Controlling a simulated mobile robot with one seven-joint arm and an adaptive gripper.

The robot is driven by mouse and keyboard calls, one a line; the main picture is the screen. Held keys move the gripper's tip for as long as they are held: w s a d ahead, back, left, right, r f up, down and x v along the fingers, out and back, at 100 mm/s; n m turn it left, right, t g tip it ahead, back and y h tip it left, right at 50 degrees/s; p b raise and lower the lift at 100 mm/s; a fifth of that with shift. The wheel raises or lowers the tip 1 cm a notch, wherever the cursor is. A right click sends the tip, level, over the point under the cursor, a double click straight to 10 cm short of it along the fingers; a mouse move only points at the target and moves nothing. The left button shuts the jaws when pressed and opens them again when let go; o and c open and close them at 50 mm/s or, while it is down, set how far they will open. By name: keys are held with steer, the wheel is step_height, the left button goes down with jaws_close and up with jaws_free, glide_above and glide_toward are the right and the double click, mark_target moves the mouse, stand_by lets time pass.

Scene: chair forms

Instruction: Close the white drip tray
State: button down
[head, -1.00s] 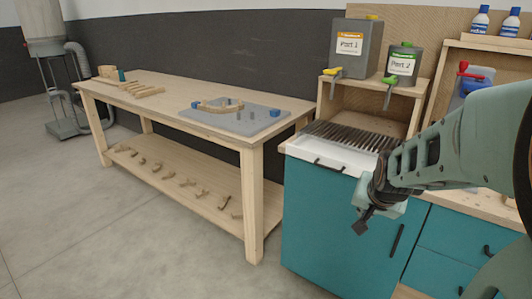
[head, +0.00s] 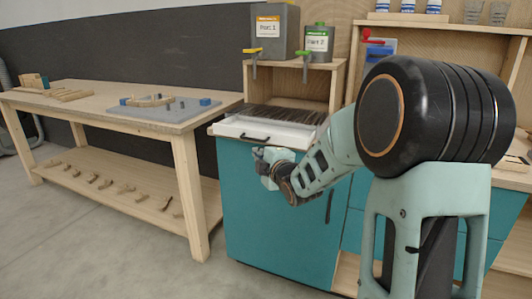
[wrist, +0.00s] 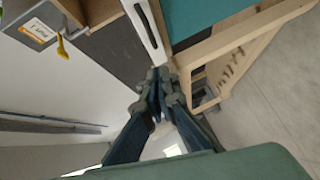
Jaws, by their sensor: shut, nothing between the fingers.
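The white drip tray (head: 265,132) sticks out from the top of the teal cabinet, under the dark slatted grate (head: 275,114). Its front has a black handle (head: 255,138). My gripper (head: 258,153) is in front of the cabinet, near the tray's front and slightly below the handle in the head view. In the wrist view, the tray's white front (wrist: 147,30) lies just beyond my shut, empty fingers (wrist: 161,74). I cannot tell whether they touch it.
Part 1 (head: 274,30) and Part 2 (head: 318,44) containers stand on a wooden shelf above the grate. The teal cabinet (head: 265,220) is below the tray. A wooden workbench (head: 200,115) stands to the left. Open floor (head: 90,245) lies in front of it.

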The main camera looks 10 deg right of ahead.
steer(key=b, duration=0.1)
glide_toward(248, 139)
steer(key=w+a, duration=0.2)
steer(key=a, duration=0.1)
steer(key=w+d, duration=0.1)
steer(key=w+f, duration=0.1)
steer(key=shift+w+d+n+b, duration=0.3)
steer(key=shift+w+d, duration=0.05)
steer(key=shift+w+d+f, duration=0.1)
steer(key=shift+w+d, duration=0.2)
steer(key=shift+w, duration=0.1)
